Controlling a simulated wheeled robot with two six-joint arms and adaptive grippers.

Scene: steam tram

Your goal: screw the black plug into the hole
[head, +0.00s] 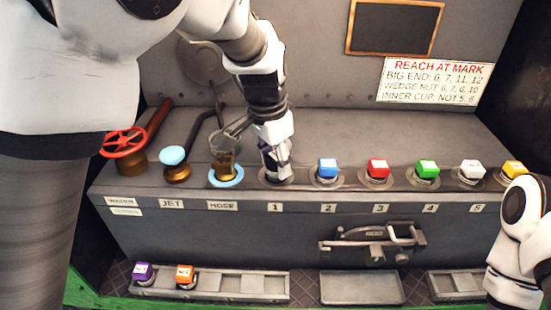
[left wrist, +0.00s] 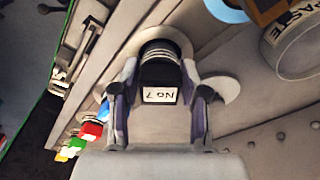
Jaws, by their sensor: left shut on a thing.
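My left gripper (head: 276,168) points down at the place marked 1 on the grey bench. In the left wrist view its two fingers (left wrist: 160,100) are shut on the sides of the black plug (left wrist: 160,70), which has a white face reading "No 7", upside down. The plug lines up with a round pale collar (left wrist: 182,42) around the hole. The hole itself is hidden behind the plug, and I cannot tell how deep the plug sits. In the head view the fingers hide most of the plug. My right gripper is out of view.
Blue (head: 328,168), red (head: 377,168), green (head: 427,168), white (head: 471,169) and yellow (head: 513,169) plugs stand to the right. A glass cup (head: 225,145) stands close left. Purple (head: 142,271) and orange (head: 184,274) plugs sit in the lower tray (head: 232,284).

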